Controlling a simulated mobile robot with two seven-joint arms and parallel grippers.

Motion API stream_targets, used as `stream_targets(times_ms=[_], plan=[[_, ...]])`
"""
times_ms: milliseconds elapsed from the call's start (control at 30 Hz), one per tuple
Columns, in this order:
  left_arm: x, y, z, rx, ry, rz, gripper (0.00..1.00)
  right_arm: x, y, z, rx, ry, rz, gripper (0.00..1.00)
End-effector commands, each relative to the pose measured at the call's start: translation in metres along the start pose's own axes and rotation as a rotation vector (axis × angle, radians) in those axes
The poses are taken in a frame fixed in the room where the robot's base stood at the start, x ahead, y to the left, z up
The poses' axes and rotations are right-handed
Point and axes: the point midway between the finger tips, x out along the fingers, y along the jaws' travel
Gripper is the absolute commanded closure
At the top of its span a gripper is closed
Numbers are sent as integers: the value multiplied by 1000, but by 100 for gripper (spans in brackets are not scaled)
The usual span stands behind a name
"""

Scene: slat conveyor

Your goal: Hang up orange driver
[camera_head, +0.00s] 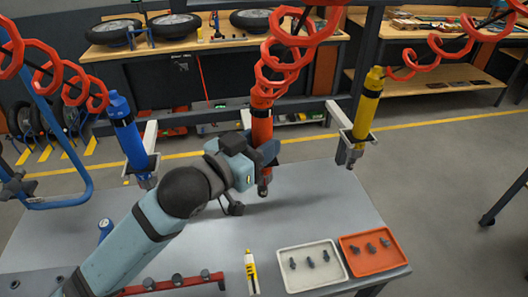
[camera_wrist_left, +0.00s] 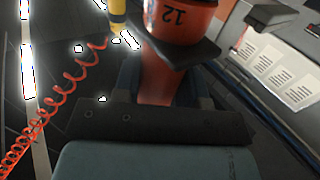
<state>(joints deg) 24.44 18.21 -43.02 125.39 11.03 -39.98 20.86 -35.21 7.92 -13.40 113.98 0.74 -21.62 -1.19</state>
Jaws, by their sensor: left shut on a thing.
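The orange driver (camera_head: 262,128) hangs upright below a red coiled hose, between the blue and yellow drivers. My left gripper (camera_head: 266,152) is shut on its body, above the grey table. In the left wrist view, the orange driver (camera_wrist_left: 180,22) shows the number 12, with my left gripper's fingers (camera_wrist_left: 168,88) on either side. A dark square-edged plate (camera_wrist_left: 188,50) lies against the driver there; I cannot tell whether it fully surrounds it. My right gripper is out of view.
The blue driver (camera_head: 128,132) and yellow driver (camera_head: 367,115) stand in holders on either side. The table (camera_head: 320,205) carries a white tray (camera_head: 288,257), an orange tray (camera_head: 352,252), a yellow-and-white tube (camera_head: 251,272) and a red rail (camera_head: 170,284). Red hoses hang overhead.

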Motion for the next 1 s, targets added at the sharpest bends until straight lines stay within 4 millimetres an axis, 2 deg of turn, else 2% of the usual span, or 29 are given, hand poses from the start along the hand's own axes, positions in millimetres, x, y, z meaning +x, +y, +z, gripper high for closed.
stream_targets(times_ms=[200,500,1000], plan=[[12,-18,-1,0,-2,-2,98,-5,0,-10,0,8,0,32],[26,-38,0,0,0,-1,98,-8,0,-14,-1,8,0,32],[31,-46,0,-1,1,0,98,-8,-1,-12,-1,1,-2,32]])
